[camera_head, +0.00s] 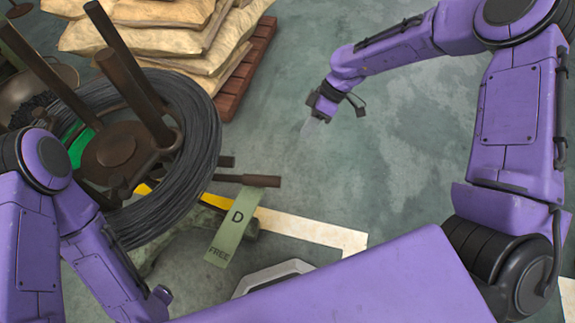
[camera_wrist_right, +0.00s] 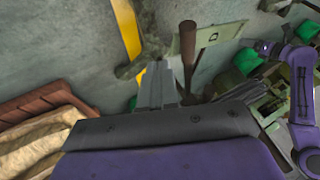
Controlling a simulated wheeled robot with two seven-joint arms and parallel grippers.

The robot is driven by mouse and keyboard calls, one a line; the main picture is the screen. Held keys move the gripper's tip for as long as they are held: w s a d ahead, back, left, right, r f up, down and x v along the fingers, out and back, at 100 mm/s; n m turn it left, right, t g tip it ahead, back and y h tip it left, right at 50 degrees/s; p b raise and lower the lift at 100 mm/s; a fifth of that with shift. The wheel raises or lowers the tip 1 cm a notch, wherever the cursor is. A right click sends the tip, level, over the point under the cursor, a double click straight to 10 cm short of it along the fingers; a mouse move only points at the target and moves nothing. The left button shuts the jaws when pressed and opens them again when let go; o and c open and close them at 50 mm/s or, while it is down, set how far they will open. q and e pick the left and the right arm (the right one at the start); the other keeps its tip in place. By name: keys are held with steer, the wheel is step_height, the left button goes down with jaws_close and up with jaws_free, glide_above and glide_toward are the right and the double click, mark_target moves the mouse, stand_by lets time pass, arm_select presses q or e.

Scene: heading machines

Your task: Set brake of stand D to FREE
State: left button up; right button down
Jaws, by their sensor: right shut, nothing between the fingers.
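Stand D is a dark brown reel stand (camera_head: 110,150) with upright posts, at the left in the head view. Its brown brake lever (camera_head: 247,180) sticks out to the right, above a green plate (camera_head: 232,228) marked "D" and "FREE". My right gripper (camera_head: 311,127) is shut and empty, above the floor, up and right of the lever and apart from it.
A coil of dark wire (camera_head: 205,140) surrounds the stand's posts. Filled sacks (camera_head: 190,40) lie on a red-brown pallet (camera_head: 245,70) behind it. A yellow and white floor line (camera_head: 310,229) passes beneath the lever. The grey floor around my right gripper is clear.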

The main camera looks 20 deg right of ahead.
arm_select(q)
steer(key=shift+f+b, duration=0.65)
steer(key=shift+f, duration=0.05)
arm_select(e)
steer(key=s+r+x, duration=0.1)
steer(key=s+x, duration=0.1)
steer(key=x, duration=1)
steer(key=shift+s+a+f, duration=0.3)
steer(key=shift+s+a, duration=0.1)
steer(key=shift+a, duration=0.2)
